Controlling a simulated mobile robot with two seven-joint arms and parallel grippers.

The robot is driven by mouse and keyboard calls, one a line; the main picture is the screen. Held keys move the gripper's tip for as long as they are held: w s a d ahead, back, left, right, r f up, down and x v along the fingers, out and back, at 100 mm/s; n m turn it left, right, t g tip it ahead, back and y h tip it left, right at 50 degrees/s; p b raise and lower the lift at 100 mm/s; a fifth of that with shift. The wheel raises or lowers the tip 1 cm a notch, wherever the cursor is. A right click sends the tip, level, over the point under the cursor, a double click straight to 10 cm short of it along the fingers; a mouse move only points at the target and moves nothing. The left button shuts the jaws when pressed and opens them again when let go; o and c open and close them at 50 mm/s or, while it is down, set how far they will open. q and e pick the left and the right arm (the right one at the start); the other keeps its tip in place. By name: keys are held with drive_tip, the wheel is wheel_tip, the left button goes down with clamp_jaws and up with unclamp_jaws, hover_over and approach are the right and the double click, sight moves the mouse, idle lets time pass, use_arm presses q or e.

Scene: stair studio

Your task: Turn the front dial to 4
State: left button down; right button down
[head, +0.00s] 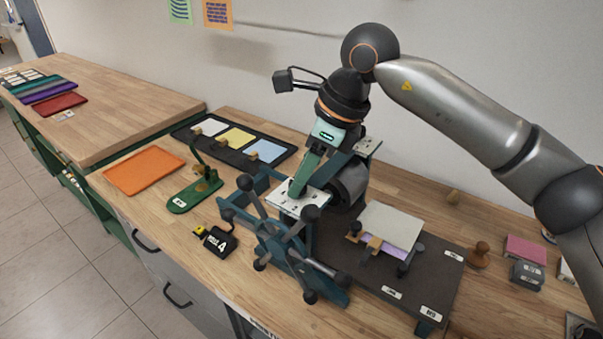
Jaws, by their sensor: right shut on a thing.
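My right gripper (297,190) reaches down onto the pale top plate (287,205) at the near end of the roller press. Its jaws are shut on the front dial, which they hide almost wholly. I cannot read the dial's setting; only small dark marks show on the plate. A second pale plate (369,146) sits at the far end of the roller (350,182). A black card (220,242) with a white 4 stands on the table left of the press. My left gripper is not in view.
The press's spoked wheel (287,236) with black knobs stands close below the gripper. The dark press bed (440,275) carries a pale sheet (392,222). An orange tray (143,171), a green stand (195,196) and a black tray (283,145) lie left and behind.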

drive_tip(key=shift+n, duration=0.4)
drive_tip(key=c, duration=0.5)
unclamp_jaws()
drive_tip(key=v, duration=1.2)
drive_tip(key=shift+w+d+r+b, duration=0.2)
drive_tip(key=shift+r+b, duration=0.05)
drive_tip(key=shift+b, duration=0.1)
